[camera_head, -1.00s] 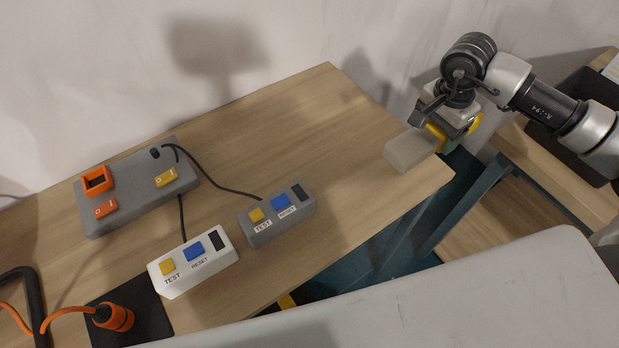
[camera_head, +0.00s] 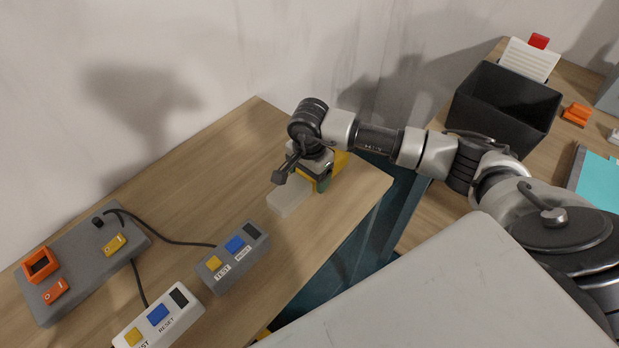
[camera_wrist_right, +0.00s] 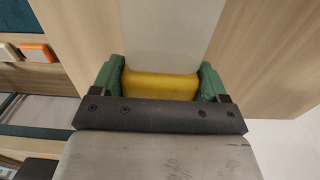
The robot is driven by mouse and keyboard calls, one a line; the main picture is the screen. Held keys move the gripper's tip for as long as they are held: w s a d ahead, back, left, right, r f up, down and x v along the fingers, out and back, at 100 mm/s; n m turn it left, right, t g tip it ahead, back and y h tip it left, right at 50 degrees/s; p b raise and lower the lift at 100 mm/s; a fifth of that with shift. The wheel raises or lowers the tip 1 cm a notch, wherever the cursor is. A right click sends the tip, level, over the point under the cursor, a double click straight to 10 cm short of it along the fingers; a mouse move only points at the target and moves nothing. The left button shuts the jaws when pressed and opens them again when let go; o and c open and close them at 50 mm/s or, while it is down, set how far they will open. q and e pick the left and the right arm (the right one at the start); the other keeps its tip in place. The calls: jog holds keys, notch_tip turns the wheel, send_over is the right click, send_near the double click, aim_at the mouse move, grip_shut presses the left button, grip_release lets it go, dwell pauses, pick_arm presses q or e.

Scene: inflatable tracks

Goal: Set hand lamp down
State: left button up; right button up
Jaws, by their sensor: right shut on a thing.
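The hand lamp shows in the head view as a pale, frosted block (camera_head: 291,196) with a yellow part (camera_head: 341,162) behind it. My right gripper (camera_head: 318,178) is shut on it, over the right end of the wooden table. In the right wrist view the green fingers of my right gripper (camera_wrist_right: 160,84) grip both sides of the yellow body (camera_wrist_right: 160,87), and the pale block (camera_wrist_right: 172,35) points away. The lamp is low over the wood; I cannot tell whether it touches. My left gripper is not in view.
A grey switch panel (camera_head: 80,265) is farther left. The table (camera_head: 210,165) is bare behind. A black bin (camera_head: 504,108) stands on the right table.

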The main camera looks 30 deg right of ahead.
notch_tip(320, 180, down, 2)
jog(key=shift+f, duration=0.1)
jog(key=shift+f, duration=0.2)
jog(key=o, duration=1.1)
jog(key=shift+o, duration=0.2)
jog(key=shift+r, duration=0.1)
jog(key=shift+r, duration=0.25)
notch_tip(320, 180, up, 12)
jog(key=shift+f+b, duration=0.15)
jog(key=shift+b, duration=0.6)
